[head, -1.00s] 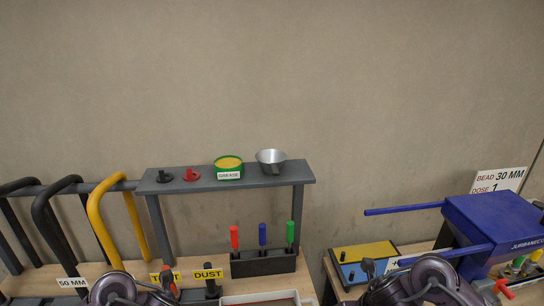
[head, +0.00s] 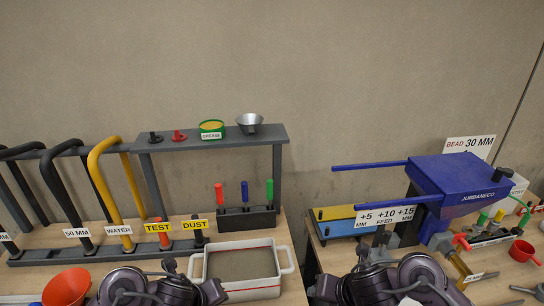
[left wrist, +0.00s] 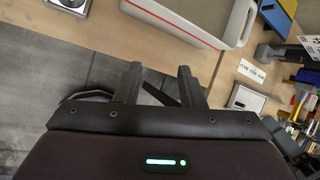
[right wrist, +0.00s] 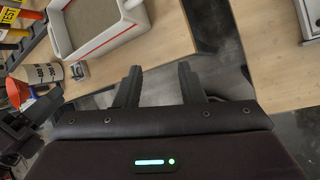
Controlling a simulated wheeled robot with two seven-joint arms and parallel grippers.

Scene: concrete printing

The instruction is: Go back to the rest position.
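My left gripper shows in the left wrist view (left wrist: 158,85) with its two fingers apart and nothing between them. It is near the front edge of the wooden table, over the grey floor. My right gripper shows in the right wrist view (right wrist: 157,84), also with its fingers apart and empty, by the gap between the two tables. In the head view my arms show at the bottom edge, the left one before the left table and the right one before the right table; their fingertips cannot be made out there.
A grey-filled white tray (head: 244,267) stands on the left table. An orange funnel (head: 66,288) is left of it. Hoses (head: 108,190) and a grey shelf (head: 215,138) stand behind. A blue machine (head: 463,184) stands on the right table. A gap separates the tables.

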